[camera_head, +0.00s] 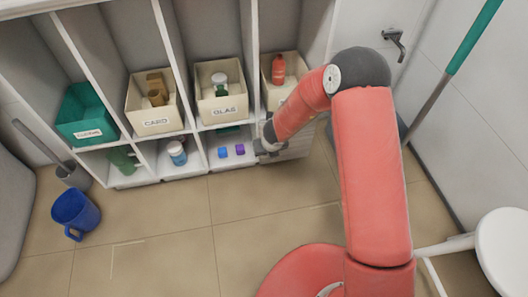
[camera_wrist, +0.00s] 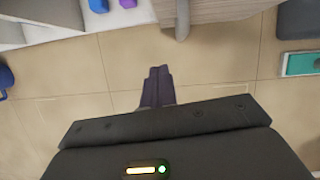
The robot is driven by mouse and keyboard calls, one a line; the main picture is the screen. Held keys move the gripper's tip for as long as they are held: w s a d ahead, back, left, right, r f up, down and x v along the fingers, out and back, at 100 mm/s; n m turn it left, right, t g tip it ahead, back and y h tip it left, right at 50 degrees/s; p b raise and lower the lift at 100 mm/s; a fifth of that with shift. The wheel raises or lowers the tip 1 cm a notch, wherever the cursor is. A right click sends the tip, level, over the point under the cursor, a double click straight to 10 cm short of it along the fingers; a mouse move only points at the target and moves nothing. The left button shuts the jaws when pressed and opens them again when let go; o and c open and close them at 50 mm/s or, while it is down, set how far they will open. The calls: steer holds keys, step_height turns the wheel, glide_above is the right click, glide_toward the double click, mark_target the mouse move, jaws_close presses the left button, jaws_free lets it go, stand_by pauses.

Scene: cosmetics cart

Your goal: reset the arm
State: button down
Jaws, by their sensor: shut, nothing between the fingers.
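My gripper (camera_wrist: 158,72) points down over the tiled floor in the wrist view, its two dark fingers together with nothing between them. In the head view my red arm reaches up from the lower right and bends toward the shelf. There my gripper (camera_head: 268,150) is small and partly hidden at the arm's end, in front of the right part of the shelf. I cannot tell from this view whether it touches the shelf.
The white shelf (camera_head: 205,65) holds a green bin (camera_head: 85,115) and cream bins, one labelled CARD (camera_head: 155,122), one GLAS (camera_head: 224,112). Small purple and blue blocks (camera_head: 239,149) lie on its lower level. A blue bucket (camera_head: 76,212) stands left. The middle floor is clear.

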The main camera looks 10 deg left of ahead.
steer(key=a+p+v, duration=0.1)
steer(key=v, duration=0.5)
steer(key=shift+d+r, duration=0.2)
steer(key=shift+d, duration=0.15)
steer(key=shift+s, duration=0.1)
steer(key=d+r+n+t+y, duration=0.1)
steer(key=d+r+n+y, duration=0.15)
steer(key=r+n, duration=0.7)
steer(key=d+r+n+t+y, duration=0.1)
steer(key=d+r+n, duration=0.35)
steer(key=r, duration=0.95)
steer(key=s+d+r+n+h, duration=0.3)
steer(key=s+d+n, duration=0.4)
steer(key=s+d, duration=0.3)
steer(key=s+d+r+n+h, duration=0.3)
steer(key=s+d+r+n, duration=0.3)
steer(key=s+d, duration=0.5)
steer(key=s+n, duration=0.2)
steer(key=shift+r+n, duration=0.3)
steer(key=shift+r, duration=0.05)
steer(key=shift+s, duration=0.15)
